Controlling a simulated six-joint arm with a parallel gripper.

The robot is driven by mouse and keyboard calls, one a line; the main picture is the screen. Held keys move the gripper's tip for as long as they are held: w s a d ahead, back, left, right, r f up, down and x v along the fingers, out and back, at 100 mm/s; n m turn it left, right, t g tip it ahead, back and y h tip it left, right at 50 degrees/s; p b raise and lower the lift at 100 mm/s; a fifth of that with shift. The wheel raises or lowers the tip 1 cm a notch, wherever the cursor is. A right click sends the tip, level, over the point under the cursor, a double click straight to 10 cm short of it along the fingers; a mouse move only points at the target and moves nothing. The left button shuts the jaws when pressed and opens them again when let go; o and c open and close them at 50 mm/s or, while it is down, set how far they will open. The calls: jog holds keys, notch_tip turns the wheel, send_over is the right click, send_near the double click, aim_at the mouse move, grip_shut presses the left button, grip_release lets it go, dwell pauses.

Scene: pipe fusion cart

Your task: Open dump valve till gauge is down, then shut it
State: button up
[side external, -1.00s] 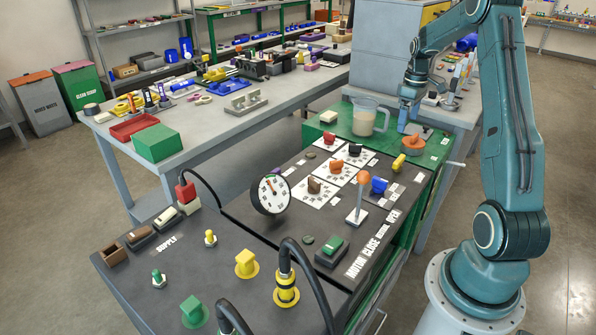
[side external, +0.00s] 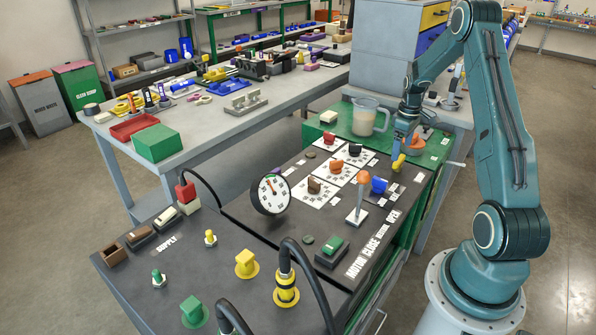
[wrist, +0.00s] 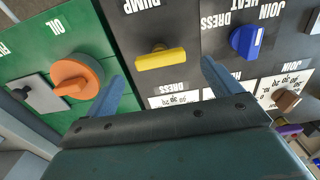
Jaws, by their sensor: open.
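The dump valve's yellow handle (side external: 398,161) sits at the far right of the black panel. In the wrist view the yellow handle (wrist: 161,60) lies crosswise below the word DUMP. My gripper (side external: 402,145) is above the handle in the side view. In the wrist view my gripper (wrist: 162,72) is open and empty, one finger on each side of the handle and apart from it. The round white gauge (side external: 271,194) stands on the panel's left part; a red mark shows near its upper part, but its reading is too small to tell.
An orange knob (wrist: 77,78) on the green oil panel is close to the left finger. A blue knob (wrist: 246,41) is beyond the right finger. An orange-topped lever (side external: 361,190) stands nearer the side camera. A clear jug (side external: 365,117) is behind.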

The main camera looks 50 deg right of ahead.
aim_at(400, 159)
jog(key=shift+f, duration=2)
jog(key=c, duration=1)
